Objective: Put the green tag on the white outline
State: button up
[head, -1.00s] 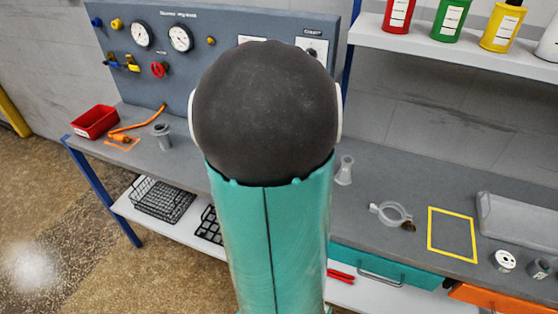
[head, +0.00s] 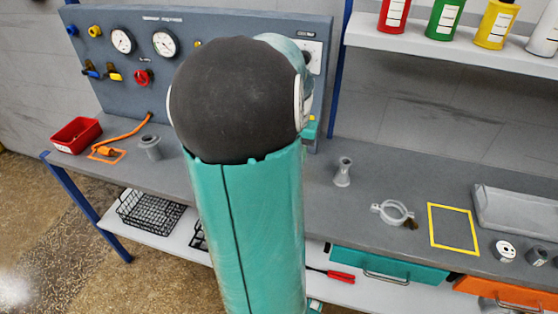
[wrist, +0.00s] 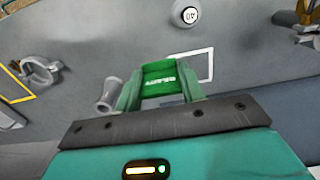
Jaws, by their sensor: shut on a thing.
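My gripper (wrist: 160,92) is shut on the green tag (wrist: 160,75), which has white lettering, in the wrist view. The white outline (wrist: 211,66) is on the grey surface beyond the tag. Its right side and part of its upper edge show past the tag, and the rest is hidden behind the tag and fingers. I cannot tell whether the tag touches that surface. In the head view my own arm hides the tag, the fingers and the outline.
The bench holds a clamp ring (head: 393,212), a small flared fitting (head: 343,172), a yellow outline (head: 433,228) and a grey tray (head: 520,215). A flanged fitting (head: 150,147) and a red bin (head: 76,135) stand at left. The gauge panel (head: 200,28) rises behind.

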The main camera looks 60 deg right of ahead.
jog(key=w+d+f, duration=0.6)
jog(key=f, duration=0.1)
jog(key=shift+w+d+f, duration=0.1)
jog(key=shift+w+d, duration=0.1)
jog(key=shift+w+d+f, duration=0.2)
jog(key=shift+w+f, duration=0.05)
jog(key=shift+f, duration=1.75)
jog(key=shift+f, duration=0.15)
jog(key=o, duration=1)
jog(key=shift+w, duration=0.1)
notch_tip(320, 180, up, 12)
jog(key=shift+r, duration=0.2)
